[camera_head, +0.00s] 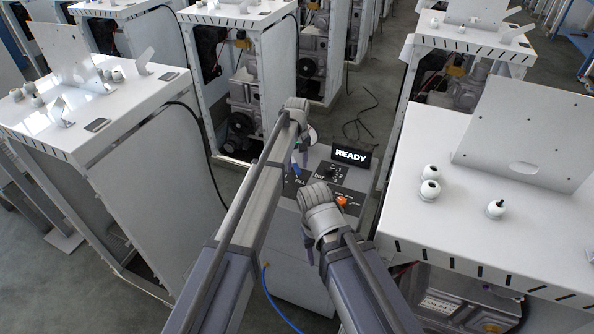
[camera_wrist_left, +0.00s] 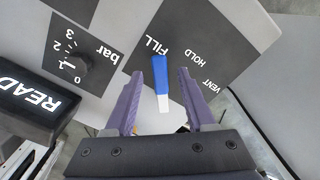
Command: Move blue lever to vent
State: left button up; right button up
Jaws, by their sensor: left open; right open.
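The blue lever (camera_wrist_left: 162,85) is on a dark panel section labelled FILL, HOLD and VENT. Its blue end points by the FILL label (camera_wrist_left: 157,46), and its lower part is white. The VENT label (camera_wrist_left: 209,88) is to its right in the left wrist view. My left gripper (camera_wrist_left: 160,76) is open, with one purple finger on each side of the lever and visible gaps. In the head view the lever (camera_head: 296,169) shows just below my left gripper (camera_head: 300,156). My right gripper (camera_head: 307,236) is lower, open and apart from the lever; its fingers are partly hidden.
A gauge-like knob (camera_wrist_left: 72,66) marked bar sits beside the lever's panel. A READY display (camera_head: 350,156) stands at the panel's back, and an orange knob (camera_head: 342,201) is near my right wrist. White cabinets (camera_head: 150,120) flank the panel on both sides.

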pick_arm(q)
jog(key=shift+f, duration=0.1)
jog(key=shift+c, duration=0.3)
grip_shut()
dwell(1.1)
